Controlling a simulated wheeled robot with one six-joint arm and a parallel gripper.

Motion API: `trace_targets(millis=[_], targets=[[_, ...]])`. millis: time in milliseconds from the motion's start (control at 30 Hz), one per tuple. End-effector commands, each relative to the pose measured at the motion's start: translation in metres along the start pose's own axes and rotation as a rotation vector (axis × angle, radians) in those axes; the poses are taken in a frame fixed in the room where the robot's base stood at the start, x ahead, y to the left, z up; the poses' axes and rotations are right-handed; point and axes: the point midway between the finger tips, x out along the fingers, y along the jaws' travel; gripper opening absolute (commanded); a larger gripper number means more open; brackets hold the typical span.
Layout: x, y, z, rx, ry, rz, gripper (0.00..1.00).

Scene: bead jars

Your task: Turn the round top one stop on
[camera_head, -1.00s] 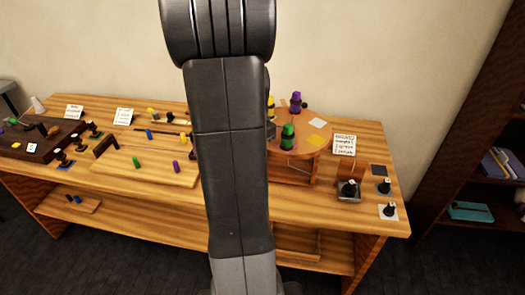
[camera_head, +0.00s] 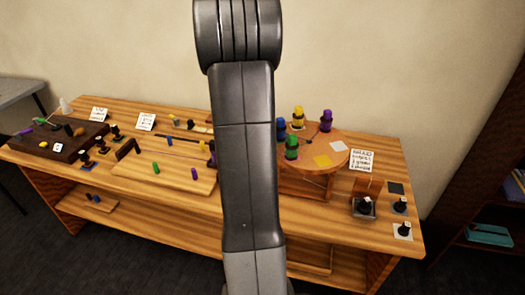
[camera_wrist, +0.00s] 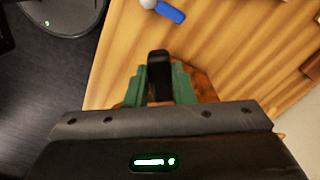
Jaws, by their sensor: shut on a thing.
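The round top (camera_head: 305,161) is an orange-brown disc on a wooden stand, right of my arm in the head view. It carries a green jar (camera_head: 291,147), a yellow jar (camera_head: 298,117), a purple jar (camera_head: 326,120) and a blue jar (camera_head: 281,131), plus a yellow patch (camera_head: 322,161) and a white patch (camera_head: 338,146). My arm hides its left edge. In the wrist view my gripper (camera_wrist: 159,84) has its green fingers shut on a black handle (camera_wrist: 159,63). I cannot tell how the handle joins the top. The head view hides my gripper behind the arm.
A sign card (camera_head: 362,160) stands right of the round top, with black knobs (camera_head: 365,206) at the table's right end. A board with coloured pegs (camera_head: 170,177) and a dark tray (camera_head: 70,145) lie to the left. A blue piece (camera_wrist: 170,12) shows in the wrist view.

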Motion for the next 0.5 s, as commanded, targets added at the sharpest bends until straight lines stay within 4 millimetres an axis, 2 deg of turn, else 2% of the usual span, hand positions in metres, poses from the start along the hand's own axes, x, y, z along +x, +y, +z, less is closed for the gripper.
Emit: trace_targets(millis=[500], targets=[[-0.0013, -0.0104, -0.0009, 0.056, 0.002, -0.004, 0.00]])
